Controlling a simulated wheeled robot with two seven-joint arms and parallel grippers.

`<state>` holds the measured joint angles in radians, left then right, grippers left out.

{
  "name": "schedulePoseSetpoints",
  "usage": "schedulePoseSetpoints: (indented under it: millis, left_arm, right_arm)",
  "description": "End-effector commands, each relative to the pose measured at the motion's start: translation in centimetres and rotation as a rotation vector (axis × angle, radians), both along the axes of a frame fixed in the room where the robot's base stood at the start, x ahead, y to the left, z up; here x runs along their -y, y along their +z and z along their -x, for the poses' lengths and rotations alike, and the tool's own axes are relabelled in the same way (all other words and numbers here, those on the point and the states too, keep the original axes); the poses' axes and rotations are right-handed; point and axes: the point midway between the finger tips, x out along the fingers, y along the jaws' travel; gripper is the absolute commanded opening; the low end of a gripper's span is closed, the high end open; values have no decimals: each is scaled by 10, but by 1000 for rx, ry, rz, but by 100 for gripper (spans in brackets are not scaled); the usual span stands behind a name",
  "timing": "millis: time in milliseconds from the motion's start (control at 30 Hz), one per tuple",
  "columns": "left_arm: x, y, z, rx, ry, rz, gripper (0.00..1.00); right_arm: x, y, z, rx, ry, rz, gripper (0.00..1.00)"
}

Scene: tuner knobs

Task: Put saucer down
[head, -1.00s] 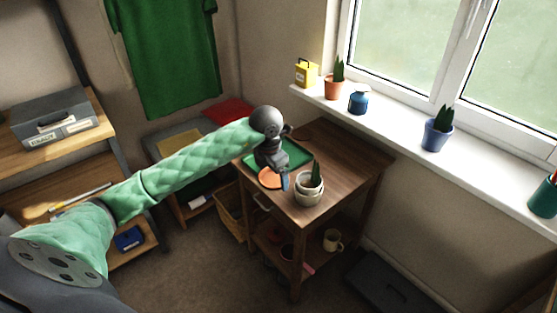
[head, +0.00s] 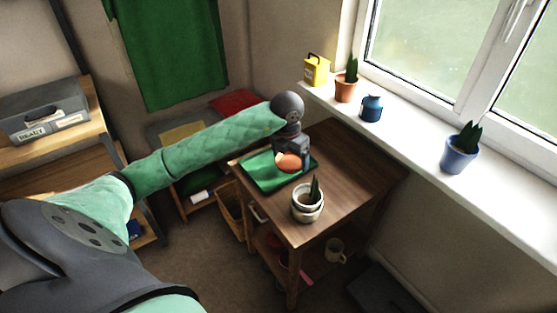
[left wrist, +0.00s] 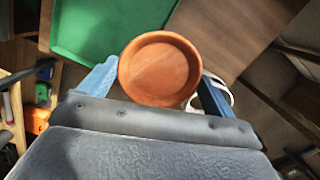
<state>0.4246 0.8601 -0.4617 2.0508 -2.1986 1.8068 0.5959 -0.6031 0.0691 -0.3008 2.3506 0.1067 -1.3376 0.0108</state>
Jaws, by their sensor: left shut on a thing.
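The orange-brown saucer (head: 289,162) is in my left gripper (head: 292,165), above the wooden cart's top by the green tray (head: 262,180). In the left wrist view the round saucer (left wrist: 160,68) sits between the two fingers of the left gripper (left wrist: 155,85), its inside facing the camera. The green tray (left wrist: 95,25) lies beyond it, up and to the left. Whether the saucer touches anything below is hard to tell. My right gripper is not in view.
A white pot with a plant (head: 307,204) stands near the front of the cart top (head: 345,165). Bare wood lies to the right of the tray. Several pots and a yellow tin (head: 316,69) line the windowsill. A mug (head: 334,250) is on the cart's lower shelf.

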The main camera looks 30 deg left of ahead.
Motion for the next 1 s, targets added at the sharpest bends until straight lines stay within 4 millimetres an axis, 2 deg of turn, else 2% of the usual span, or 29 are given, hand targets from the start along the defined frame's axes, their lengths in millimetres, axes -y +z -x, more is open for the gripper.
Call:
schedulePoseSetpoints:
  millis: [300, 500, 633, 800, 1000]
  left_arm:
    - [-56, -33, -20, -1, 3, -1, 57]
    - [-85, -52, -31, 0, 2, 0, 57]
    - [-95, -59, -34, 1, 0, 0, 57]
    - [-97, -65, -35, 0, 0, 1, 57]
    - [-96, -89, -34, -1, 0, 2, 57]
  right_arm:
    - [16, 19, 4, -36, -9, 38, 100]
    - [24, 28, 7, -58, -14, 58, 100]
    - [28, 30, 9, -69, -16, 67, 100]
    - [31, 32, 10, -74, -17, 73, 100]
    - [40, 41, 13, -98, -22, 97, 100]
